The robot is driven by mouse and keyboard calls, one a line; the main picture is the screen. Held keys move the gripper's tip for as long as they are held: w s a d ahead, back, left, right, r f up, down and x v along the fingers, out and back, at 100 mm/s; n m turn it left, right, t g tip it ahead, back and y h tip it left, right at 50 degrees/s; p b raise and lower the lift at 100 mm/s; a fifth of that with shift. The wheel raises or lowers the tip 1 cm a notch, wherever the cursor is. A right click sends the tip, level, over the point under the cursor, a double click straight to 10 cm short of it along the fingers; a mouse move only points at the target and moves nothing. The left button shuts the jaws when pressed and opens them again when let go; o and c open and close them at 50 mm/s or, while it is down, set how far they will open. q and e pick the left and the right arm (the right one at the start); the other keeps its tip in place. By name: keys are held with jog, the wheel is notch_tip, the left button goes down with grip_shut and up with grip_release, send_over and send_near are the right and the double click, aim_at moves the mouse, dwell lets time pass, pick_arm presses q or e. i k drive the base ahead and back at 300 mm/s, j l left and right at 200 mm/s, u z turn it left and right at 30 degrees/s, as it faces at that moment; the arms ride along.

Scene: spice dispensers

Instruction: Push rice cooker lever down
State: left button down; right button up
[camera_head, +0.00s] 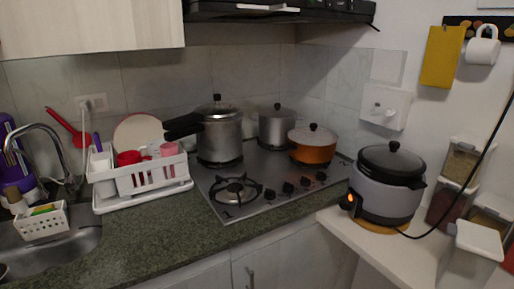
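The rice cooker (385,188) is grey with a black glass lid and a dark knob on top. It stands upright on a round wooden mat (374,225) on a white shelf at the right. Its lever (350,199) is on the front left side, by a small orange glowing light; its exact position is too small to tell. Neither of my grippers is in view.
A black cord runs from the cooker up to the right. A hob (262,185) with several pots stands left of the cooker. The dish rack (140,178) and sink (55,250) are further left. The counter front is clear.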

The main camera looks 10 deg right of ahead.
aim_at(345, 207)
jog(key=z, duration=1.3)
